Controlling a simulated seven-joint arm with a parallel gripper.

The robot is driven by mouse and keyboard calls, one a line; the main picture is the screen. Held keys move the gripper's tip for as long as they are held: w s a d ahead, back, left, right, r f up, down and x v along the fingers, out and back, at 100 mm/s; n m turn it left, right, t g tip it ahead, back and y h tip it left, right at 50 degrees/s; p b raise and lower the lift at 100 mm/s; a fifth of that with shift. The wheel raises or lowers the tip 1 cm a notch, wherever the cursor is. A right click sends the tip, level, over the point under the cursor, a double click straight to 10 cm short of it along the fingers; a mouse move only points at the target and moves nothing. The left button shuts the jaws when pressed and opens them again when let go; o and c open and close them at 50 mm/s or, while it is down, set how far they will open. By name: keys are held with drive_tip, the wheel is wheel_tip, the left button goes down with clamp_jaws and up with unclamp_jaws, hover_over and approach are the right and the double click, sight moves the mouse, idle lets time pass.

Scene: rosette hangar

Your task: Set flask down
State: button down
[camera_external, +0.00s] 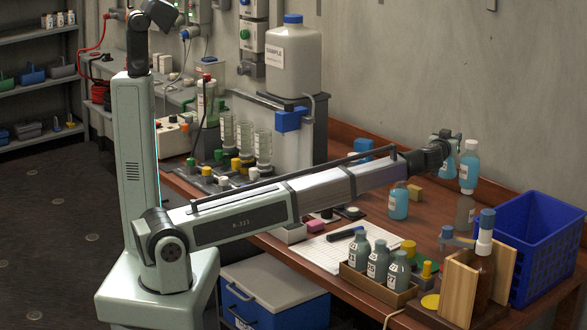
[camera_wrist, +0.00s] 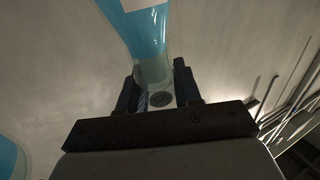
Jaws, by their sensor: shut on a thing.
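In the wrist view the clear neck of the flask (camera_wrist: 146,35) sits between the two dark fingers (camera_wrist: 157,88). In the external view the flask appears above the wooden table (camera_external: 345,138), in front of or over a grey bottle (camera_external: 465,212); I cannot tell the exact gap.
Another blue bottle (camera_external: 398,203) stands left of the flask. A blue crate (camera_external: 540,250) is at the right. A wooden rack (camera_external: 374,285) with grey bottles and a wooden holder (camera_external: 460,292) with a brown bottle are at the front.

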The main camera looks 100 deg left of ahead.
sight(449, 174)
wheel_tip(449, 174, down, 12)
drive_tip(key=shift+f, duration=0.25)
idle(0.4)
drive_tip(key=shift+f, duration=0.1)
drive_tip(key=c, duration=0.8)
unclamp_jaws()
drive_tip(key=shift+d, duration=0.1)
drive_tip(key=v, duration=1.2)
drive_tip(key=shift+s, duration=0.1)
